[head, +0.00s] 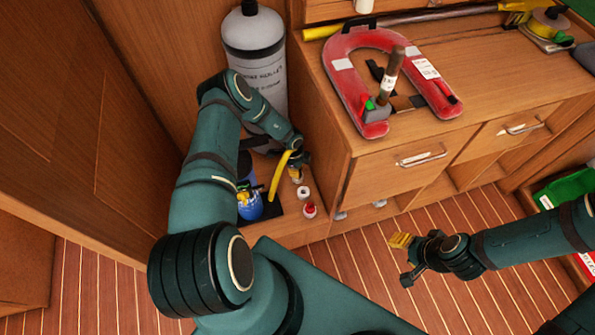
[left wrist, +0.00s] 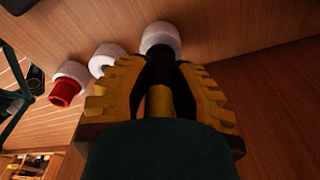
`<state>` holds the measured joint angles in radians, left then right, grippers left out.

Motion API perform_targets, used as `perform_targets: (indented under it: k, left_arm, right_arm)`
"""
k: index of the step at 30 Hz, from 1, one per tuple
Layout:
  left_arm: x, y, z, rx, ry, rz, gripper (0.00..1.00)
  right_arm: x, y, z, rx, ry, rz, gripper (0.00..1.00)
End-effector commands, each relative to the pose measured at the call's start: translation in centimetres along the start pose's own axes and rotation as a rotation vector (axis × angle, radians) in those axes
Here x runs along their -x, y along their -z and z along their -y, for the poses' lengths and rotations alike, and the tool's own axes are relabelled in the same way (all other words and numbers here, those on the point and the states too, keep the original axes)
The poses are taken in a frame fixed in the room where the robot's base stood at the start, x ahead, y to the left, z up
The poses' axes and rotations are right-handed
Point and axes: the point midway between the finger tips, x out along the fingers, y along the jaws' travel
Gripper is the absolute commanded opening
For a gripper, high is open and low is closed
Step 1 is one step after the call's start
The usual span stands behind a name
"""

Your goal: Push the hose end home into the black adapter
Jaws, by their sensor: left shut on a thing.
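The yellow hose (head: 280,177) runs in a curve down beside my left gripper (head: 296,173). In the left wrist view my left gripper (left wrist: 160,95) is shut on the hose, whose end (left wrist: 158,101) shows between the ribbed yellow fingers. Directly beyond it is the black adapter (left wrist: 160,70) on a white base (left wrist: 160,38), between the fingertips. The hose end lines up with the adapter and looks to meet it; how deep it sits cannot be told. My right gripper (head: 404,260) is open and empty over the floor at right.
A white fitting (head: 303,192) and a red fitting (head: 310,210) stand close beside the left gripper. A blue object (head: 248,205) lies to its left. A grey cylinder (head: 255,50) stands behind the arm. The wooden cabinet (head: 365,185) with drawers borders the right side.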

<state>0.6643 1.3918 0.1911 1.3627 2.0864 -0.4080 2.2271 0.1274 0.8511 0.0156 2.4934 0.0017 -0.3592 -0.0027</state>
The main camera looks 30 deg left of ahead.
Motion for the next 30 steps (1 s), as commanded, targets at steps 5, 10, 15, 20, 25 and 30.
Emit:
perform_targets:
  k: [5, 10, 15, 20, 25, 30]
  left_arm:
    - [1.1, 0.1, 0.0, 0.0, 0.0, 0.0, 0.0]
    - [2.8, 0.3, 0.0, 0.0, 0.001, 0.0, 0.0]
    - [4.0, 0.5, 0.1, 0.0, 0.001, 0.0, 0.0]
    - [4.0, 0.5, 0.0, 0.0, 0.001, 0.0, 0.0]
    - [4.0, 0.5, 0.0, 0.0, 0.0, 0.0, 0.0]
    - [4.0, 0.4, 0.0, 0.0, 0.0, 0.0, 0.0]
  right_arm:
    - [0.8, 0.1, 0.3, 0.0, 0.0, 0.0, 0.47]
    - [2.0, 0.2, 0.8, 0.0, 0.0, 0.0, 0.47]
    - [2.9, 0.3, 1.1, 0.0, 0.0, 0.0, 0.47]
    - [2.9, 0.3, 1.1, 0.0, 0.0, 0.0, 0.47]
    - [2.9, 0.3, 1.1, 0.0, 0.0, 0.0, 0.47]
    - [2.9, 0.2, 1.1, -0.001, 0.0, 0.002, 0.47]
